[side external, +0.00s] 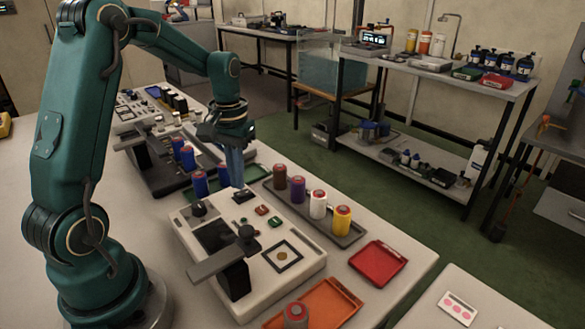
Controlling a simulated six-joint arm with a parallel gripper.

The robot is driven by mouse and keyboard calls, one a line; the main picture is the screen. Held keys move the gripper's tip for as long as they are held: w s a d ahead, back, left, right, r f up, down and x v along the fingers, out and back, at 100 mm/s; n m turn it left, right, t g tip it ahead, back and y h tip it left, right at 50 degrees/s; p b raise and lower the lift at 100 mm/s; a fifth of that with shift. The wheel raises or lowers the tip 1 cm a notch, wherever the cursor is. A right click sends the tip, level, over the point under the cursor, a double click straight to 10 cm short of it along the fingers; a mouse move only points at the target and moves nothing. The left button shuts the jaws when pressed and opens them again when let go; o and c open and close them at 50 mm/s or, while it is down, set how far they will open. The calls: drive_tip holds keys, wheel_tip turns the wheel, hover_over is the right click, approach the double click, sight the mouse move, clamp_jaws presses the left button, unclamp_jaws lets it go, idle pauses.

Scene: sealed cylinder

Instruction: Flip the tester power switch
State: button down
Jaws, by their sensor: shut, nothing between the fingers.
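The tester (298,262) is a pale box on the bench, with a dark screen, a black knob, a red button, a green button and a square marked pad on top. A small dark part (241,196), perhaps the power switch, sits at its back edge. My gripper (237,184) points straight down, its fingers shut and empty, with the tips at or just above that dark part. I cannot tell whether they touch it, and the tips partly hide it. The switch position is too small to read.
A tray (350,239) with brown, purple, white and yellow cylinders stands behind the tester. A red tray (378,263) is to the right. An orange tray (325,306) with a cylinder (295,316) is in front. Blue cylinders (200,184) and another device (150,110) are behind left.

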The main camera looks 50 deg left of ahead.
sight(240, 194)
drive_tip(key=shift+f, duration=0.9)
idle(0.6)
drive_tip(key=shift+r, duration=3.55)
drive_tip(key=shift+d, duration=0.1)
drive_tip(key=s+d+r+m+t, duration=0.2)
drive_tip(key=s+d+r, duration=0.15)
drive_tip(key=d, duration=0.25)
drive_tip(key=s+d+r+m+t, duration=0.3)
drive_tip(key=s+d, duration=0.1)
drive_tip(key=d, duration=0.2)
drive_tip(key=shift+m+t, duration=0.3)
drive_tip(key=shift+m, duration=0.2)
drive_tip(key=shift+s+d+f, duration=0.3)
drive_tip(key=shift+s+f, duration=0.2)
drive_tip(key=shift+s, duration=0.2)
drive_tip(key=shift+s+d+f, duration=0.35)
drive_tip(key=shift+s+f, duration=0.2)
drive_tip(key=shift+s, duration=0.1)
drive_tip(key=shift+s+d+f, duration=0.3)
drive_tip(key=shift+s+f, duration=0.2)
drive_tip(key=shift+s, duration=0.2)
